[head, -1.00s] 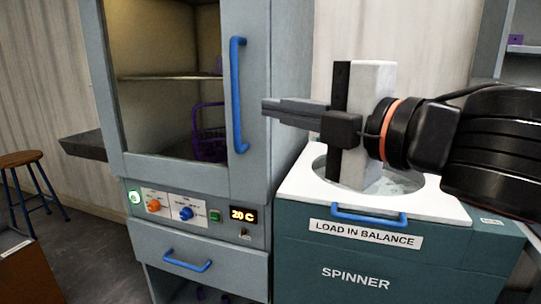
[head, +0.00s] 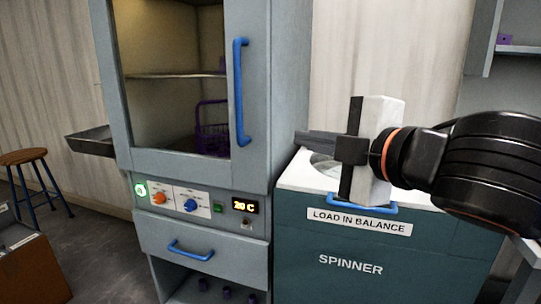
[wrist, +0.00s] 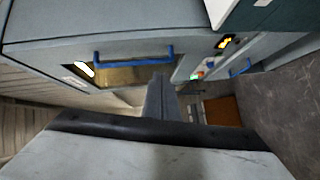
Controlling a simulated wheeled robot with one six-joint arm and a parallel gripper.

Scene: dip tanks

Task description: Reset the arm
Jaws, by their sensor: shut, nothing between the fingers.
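My gripper (head: 315,139) is in the right half of the head view, in front of the spinner's white top. Its fingers are together and empty, and they point left toward the cabinet. In the wrist view the closed fingers (wrist: 160,98) stick out from the gripper body, with the cabinet's blue door handle (wrist: 133,56) beyond them. My black arm comes in from the right edge of the head view.
A grey drying cabinet (head: 188,228) with a blue handle (head: 240,92) stands left of my gripper. A purple basket (head: 212,128) is inside. The teal spinner (head: 350,268) is below my gripper.

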